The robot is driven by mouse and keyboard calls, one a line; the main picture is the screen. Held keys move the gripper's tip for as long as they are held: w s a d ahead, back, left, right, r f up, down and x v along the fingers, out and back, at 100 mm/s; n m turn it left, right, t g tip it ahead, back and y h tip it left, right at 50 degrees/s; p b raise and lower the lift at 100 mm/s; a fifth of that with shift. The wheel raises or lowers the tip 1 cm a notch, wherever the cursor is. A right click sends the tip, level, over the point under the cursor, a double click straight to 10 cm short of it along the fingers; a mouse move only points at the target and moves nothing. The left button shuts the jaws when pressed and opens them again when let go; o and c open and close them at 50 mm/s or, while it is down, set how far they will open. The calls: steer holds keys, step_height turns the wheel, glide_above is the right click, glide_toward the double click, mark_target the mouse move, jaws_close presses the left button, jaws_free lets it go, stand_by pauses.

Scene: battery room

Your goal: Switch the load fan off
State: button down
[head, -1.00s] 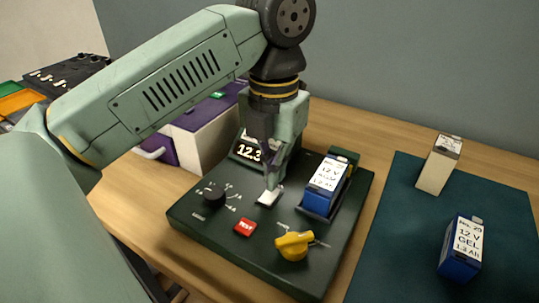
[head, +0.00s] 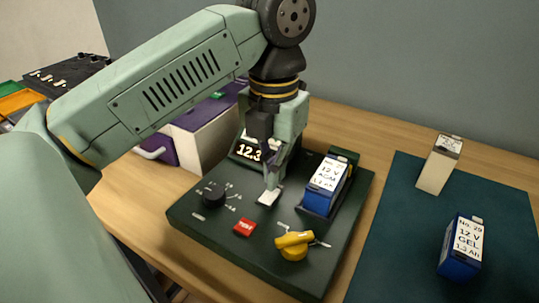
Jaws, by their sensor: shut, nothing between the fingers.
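The dark green tester panel (head: 215,237) sits on the wooden table. A blue 12 V battery (head: 324,186) stands in the panel's holder. My gripper (head: 272,184) is shut and empty, pointing down with its tips at the white switch, seemingly touching it. The tips partly cover the switch, and its position is hard to tell. No label naming the load fan is readable.
A teal mat (head: 390,239) at right holds a blue GEL battery (head: 462,247) and a whitish battery (head: 438,165). A purple and white box (head: 205,140) stands behind the panel. An orange tray (head: 20,101) and a black tray (head: 68,74) are at far left.

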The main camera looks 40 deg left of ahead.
steer(key=shift+f+b, duration=0.95)
steer(key=shift+f, duration=0.25)
stand_by(0.3)
steer(key=shift+r, duration=0.15)
steer(key=shift+r+p, duration=2.55)
steer(key=shift+r, duration=0.9)
steer(key=shift+s+f, duration=0.1)
steer(key=shift+s, duration=0.05)
